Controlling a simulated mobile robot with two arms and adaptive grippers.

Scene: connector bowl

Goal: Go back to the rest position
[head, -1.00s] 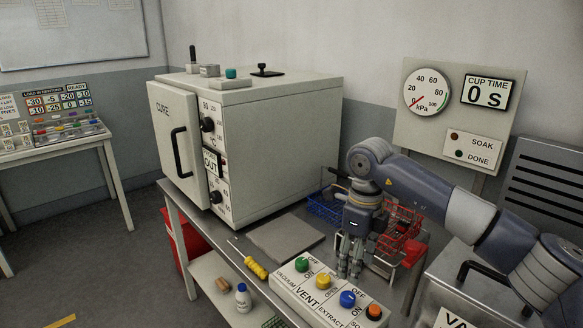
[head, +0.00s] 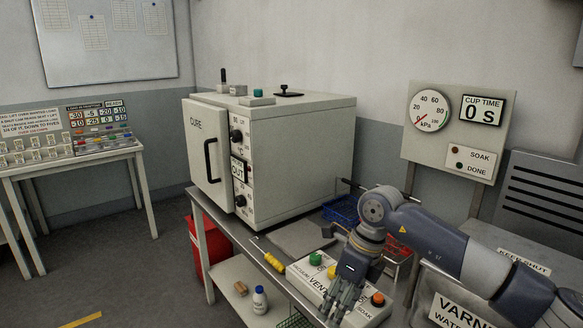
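My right arm comes in from the right, and its gripper (head: 341,302) points down over the front of the white button panel (head: 304,270). It covers part of the panel's lettering and at least one of its buttons. The green button (head: 316,259) and the orange button (head: 377,299) show on either side of it. I cannot tell whether the fingers are apart or closed, and I see nothing held in them. My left gripper is not in view.
A cure oven (head: 300,150) stands on the bench behind the panel. A yellow-handled tool (head: 274,262) lies left of the panel. A blue basket (head: 343,210) and a varnish tank (head: 455,306) are near my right arm. Open floor (head: 130,270) lies at left.

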